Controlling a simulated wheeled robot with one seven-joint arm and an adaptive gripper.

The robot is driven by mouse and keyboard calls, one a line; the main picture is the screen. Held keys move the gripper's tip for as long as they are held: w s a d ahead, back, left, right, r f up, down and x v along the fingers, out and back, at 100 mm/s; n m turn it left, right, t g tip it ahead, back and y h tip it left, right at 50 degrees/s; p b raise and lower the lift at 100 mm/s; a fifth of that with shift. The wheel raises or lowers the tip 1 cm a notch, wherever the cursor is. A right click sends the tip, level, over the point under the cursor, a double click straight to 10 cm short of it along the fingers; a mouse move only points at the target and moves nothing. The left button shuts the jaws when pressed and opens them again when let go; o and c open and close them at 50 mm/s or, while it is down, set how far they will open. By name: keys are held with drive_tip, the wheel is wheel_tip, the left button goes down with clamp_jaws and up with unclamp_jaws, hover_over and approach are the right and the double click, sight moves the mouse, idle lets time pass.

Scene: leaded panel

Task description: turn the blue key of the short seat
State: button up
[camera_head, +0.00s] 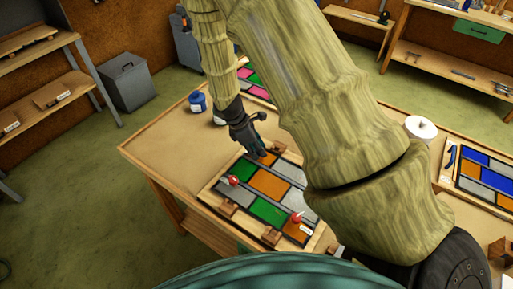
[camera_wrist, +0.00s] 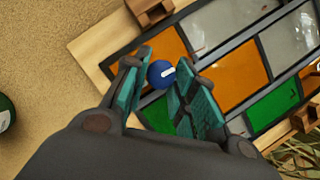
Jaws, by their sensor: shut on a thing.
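The blue key (camera_wrist: 161,74) shows in the wrist view as a round blue knob with a pale mark on top. It sits at the edge of the leaded panel (camera_wrist: 235,75), beside an orange pane. My gripper (camera_wrist: 158,80) is closed around the knob, with one teal finger on each side. In the head view my gripper (camera_head: 257,151) points down at the far edge of the panel (camera_head: 268,184); the blue key is hidden there. The seat under the key cannot be made out.
Two red keys (camera_head: 234,180) (camera_head: 297,217) stand along the panel's near side with brown wooden blocks (camera_head: 271,237). A blue jar (camera_head: 198,101) stands on the bench behind. Another panel (camera_head: 486,178) and a white roll (camera_head: 420,127) lie to the right. Bare bench (camera_head: 165,143) is at left.

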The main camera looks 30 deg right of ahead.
drive_tip(key=shift+s+d+r, duration=0.1)
drive_tip(key=shift+d, duration=0.15)
drive_tip(key=o, duration=1)
drive_tip(key=shift+d, duration=0.15)
drive_tip(key=shift+o, duration=0.2)
drive_tip(key=shift+a, duration=0.35)
drive_tip(key=v, duration=1.1)
drive_tip(key=shift+r, duration=0.45)
